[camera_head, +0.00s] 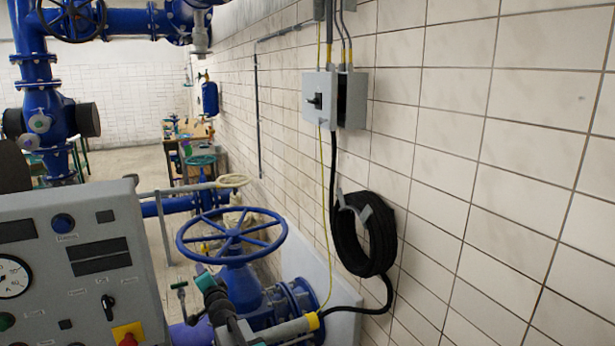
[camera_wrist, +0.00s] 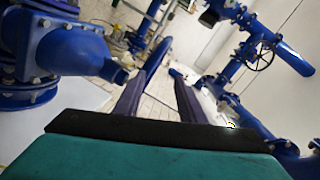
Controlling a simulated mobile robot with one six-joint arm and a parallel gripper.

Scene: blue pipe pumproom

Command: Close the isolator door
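The isolator is a grey box (camera_head: 357,98) on the tiled wall, right of centre in the head view. Its front door (camera_head: 318,98) carries a black switch handle (camera_head: 314,101). A dark gap shows between the door's right edge and the box, so the door stands ajar. My gripper (camera_wrist: 160,88) shows in the wrist view with two purplish fingers apart and nothing seen between them. The isolator is not recognisable in the wrist view. In the head view, a teal and dark part low near the blue handwheel seems to be my arm's end, well below the isolator.
A blue handwheel valve (camera_head: 232,237) stands below and left of the isolator. A coiled black hose or cable (camera_head: 362,234) hangs under it. A grey control panel (camera_head: 75,265) fills the lower left. Cables enter the box from above and below. The wall right of it is bare.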

